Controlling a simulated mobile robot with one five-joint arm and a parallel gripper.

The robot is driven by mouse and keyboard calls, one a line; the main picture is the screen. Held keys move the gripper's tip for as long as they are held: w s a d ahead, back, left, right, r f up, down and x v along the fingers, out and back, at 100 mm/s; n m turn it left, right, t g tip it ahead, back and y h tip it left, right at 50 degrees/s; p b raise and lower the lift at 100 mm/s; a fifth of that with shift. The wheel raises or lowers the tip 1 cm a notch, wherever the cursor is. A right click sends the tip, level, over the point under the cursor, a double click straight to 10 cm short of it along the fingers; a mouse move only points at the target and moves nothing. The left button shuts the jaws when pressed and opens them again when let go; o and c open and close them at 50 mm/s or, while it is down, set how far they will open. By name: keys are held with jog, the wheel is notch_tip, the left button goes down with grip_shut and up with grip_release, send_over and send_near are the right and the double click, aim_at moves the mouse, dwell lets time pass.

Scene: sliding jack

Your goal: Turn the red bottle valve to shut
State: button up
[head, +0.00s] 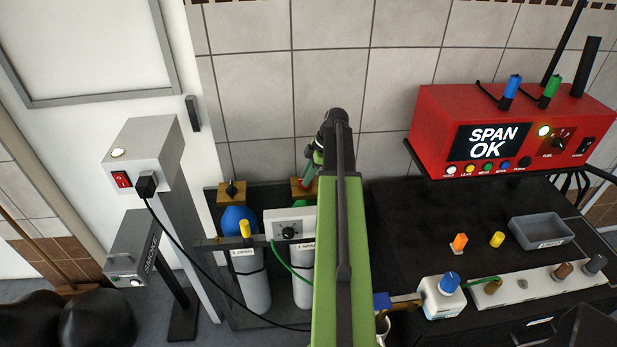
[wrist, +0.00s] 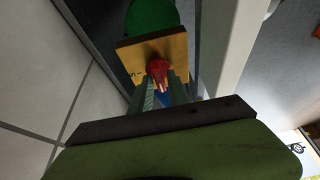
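The red bottle valve (wrist: 158,70) sits on a tan square plate (wrist: 133,52) above a green bottle top (wrist: 152,16) in the wrist view. My gripper (wrist: 162,90) reaches to the valve, with its two green fingers apart on either side of the red handle. I cannot tell whether both fingers touch it. In the head view, my gripper (head: 309,172) is at the red valve's tan plate (head: 297,196), and my green arm hides much of that bottle. The valve's exact angle is hard to read.
A second bottle with a blue top (head: 239,219) and dark valve (head: 232,189) stands just left. A gauge box (head: 289,231) is in front of the bottles. The tiled wall is close behind.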

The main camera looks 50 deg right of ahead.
grip_shut()
